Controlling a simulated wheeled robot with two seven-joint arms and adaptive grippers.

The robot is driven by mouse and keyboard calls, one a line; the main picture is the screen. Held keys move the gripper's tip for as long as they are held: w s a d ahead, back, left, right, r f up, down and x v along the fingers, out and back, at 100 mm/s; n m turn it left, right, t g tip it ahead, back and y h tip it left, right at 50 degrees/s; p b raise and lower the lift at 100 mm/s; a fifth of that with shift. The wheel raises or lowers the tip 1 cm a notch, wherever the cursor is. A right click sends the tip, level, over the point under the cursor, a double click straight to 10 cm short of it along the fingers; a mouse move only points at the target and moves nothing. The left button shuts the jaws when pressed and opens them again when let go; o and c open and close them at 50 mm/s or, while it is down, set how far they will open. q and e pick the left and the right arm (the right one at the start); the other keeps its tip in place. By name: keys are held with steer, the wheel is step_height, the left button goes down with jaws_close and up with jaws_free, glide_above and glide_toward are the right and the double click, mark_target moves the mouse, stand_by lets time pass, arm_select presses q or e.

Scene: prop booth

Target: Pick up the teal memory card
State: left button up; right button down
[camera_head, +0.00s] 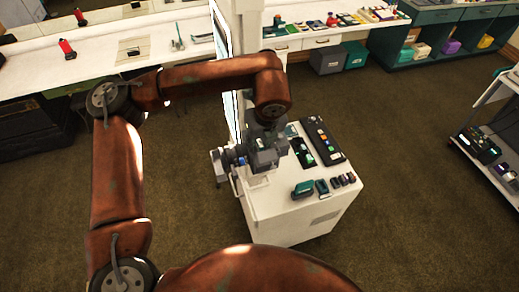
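A white cabinet (283,222) stands in the middle of the camera_head view with small items on its top. A teal block-like item (303,189) lies near its front edge. A smaller dark teal piece (322,187) is just right of it. I cannot tell which teal item is the memory card. My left gripper (262,158) hangs over the cabinet's left part, behind and left of these teal items and apart from them. Its fingertips are small and dark, so its opening is unclear. My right gripper is not in view.
A long black device (322,141) with colored buttons lies at the cabinet's back right. Several small dark pieces (344,180) sit at its front right corner. A tall screen (222,60) stands behind on the left. White counters (130,50) line the back.

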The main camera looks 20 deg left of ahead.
arm_select(q)
steer(key=shift+w+d, duration=0.1)
steer(key=shift+w, duration=0.05)
steer(key=shift+c, duration=1.1)
jaws_close()
steer(key=shift+r, duration=0.1)
